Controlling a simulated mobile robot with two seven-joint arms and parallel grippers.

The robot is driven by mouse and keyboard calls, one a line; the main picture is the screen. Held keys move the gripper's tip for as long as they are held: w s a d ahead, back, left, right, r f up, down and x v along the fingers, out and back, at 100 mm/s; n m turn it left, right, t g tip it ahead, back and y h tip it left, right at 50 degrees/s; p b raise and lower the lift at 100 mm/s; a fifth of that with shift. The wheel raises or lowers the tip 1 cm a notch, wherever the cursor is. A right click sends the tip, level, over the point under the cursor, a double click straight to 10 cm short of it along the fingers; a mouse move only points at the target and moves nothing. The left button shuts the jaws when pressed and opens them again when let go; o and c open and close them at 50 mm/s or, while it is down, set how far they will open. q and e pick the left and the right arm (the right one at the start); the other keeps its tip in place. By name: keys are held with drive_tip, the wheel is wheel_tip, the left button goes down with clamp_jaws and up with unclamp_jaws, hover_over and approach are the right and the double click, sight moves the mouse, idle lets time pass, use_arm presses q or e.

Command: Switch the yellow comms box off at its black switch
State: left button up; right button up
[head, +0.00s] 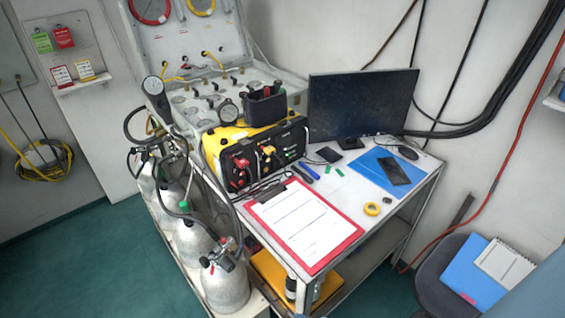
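The yellow comms box (215,146) stands on the bench in the middle of the head view, below the air panel and left of the monitor. Its black front face (236,171) is turned to the lower right and carries red plugs and yellow plugs with cables. The black switch is too small to tell apart from the other dark fittings on that face. A black holder with tools (266,107) stands on or just behind the box's top. Neither of my grippers is in view.
A red clipboard (303,222) lies in front of the box. A monitor (360,103), blue folder (372,169) and yellow tape roll (372,209) are to the right. Silver cylinders (226,284) with hoses stand front left. A chair (432,284) is at lower right. Green floor is open at left.

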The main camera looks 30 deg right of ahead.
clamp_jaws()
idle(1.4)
